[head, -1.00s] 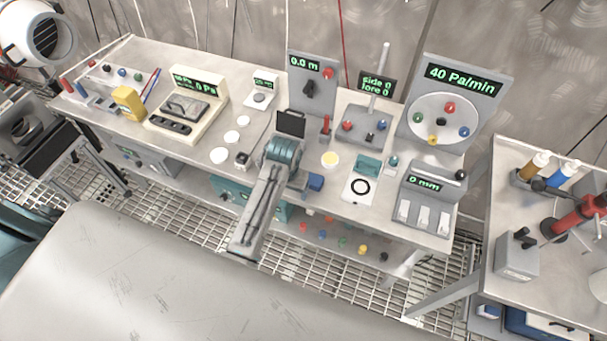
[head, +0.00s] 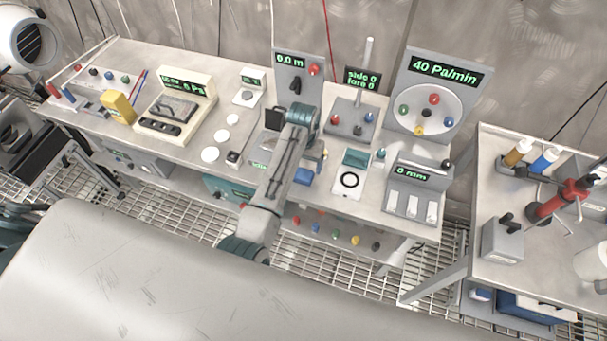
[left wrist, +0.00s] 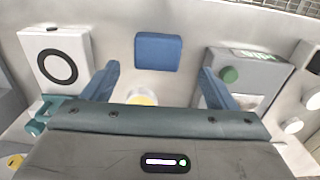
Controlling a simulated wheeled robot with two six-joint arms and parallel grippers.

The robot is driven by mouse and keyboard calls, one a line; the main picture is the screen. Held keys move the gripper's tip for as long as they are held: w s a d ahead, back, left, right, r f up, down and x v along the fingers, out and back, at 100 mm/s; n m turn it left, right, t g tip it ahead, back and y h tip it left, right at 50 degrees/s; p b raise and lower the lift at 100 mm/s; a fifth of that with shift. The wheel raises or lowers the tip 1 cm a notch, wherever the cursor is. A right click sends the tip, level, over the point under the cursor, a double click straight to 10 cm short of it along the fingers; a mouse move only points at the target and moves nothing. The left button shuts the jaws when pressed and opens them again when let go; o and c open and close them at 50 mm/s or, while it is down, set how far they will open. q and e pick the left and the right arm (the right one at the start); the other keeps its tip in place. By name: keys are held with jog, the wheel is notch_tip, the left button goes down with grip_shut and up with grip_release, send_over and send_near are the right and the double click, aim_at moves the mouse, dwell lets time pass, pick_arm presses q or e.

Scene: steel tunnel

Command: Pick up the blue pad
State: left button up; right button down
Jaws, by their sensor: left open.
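The blue pad (head: 303,176) lies flat near the front edge of the bench, right of my left arm in the head view. In the left wrist view the whole pad (left wrist: 158,52) shows as a rounded blue square, centred just beyond the fingertips. My left gripper (left wrist: 159,72) is open, its two blue fingers spread to either side with nothing between them. In the head view this gripper (head: 309,150) is mostly hidden by my own arm, over the bench just behind the pad. My right gripper is not in view.
A yellow disc (left wrist: 143,99) lies partly under the gripper. A white plate with a black ring (head: 349,181) stands beside the pad, and a grey box with a green knob (left wrist: 247,77) on the other side. Gauge panels (head: 437,95) line the bench's back.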

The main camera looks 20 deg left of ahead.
aim_at(304, 174)
pick_arm(q)
jog(key=shift+f+p, duration=0.3)
jog(key=f, duration=0.1)
jog(key=f+p, duration=0.1)
jog(key=f, duration=0.1)
jog(key=shift+s+d+f+p, duration=0.15)
jog(key=shift+s+f+p, duration=0.05)
jog(key=shift+p, duration=0.1)
jog(key=shift+f, duration=0.6)
jog(key=shift+c, duration=1.1)
jog(key=c, duration=0.9)
jog(key=shift+w+r, duration=0.1)
jog(key=shift+r, duration=0.1)
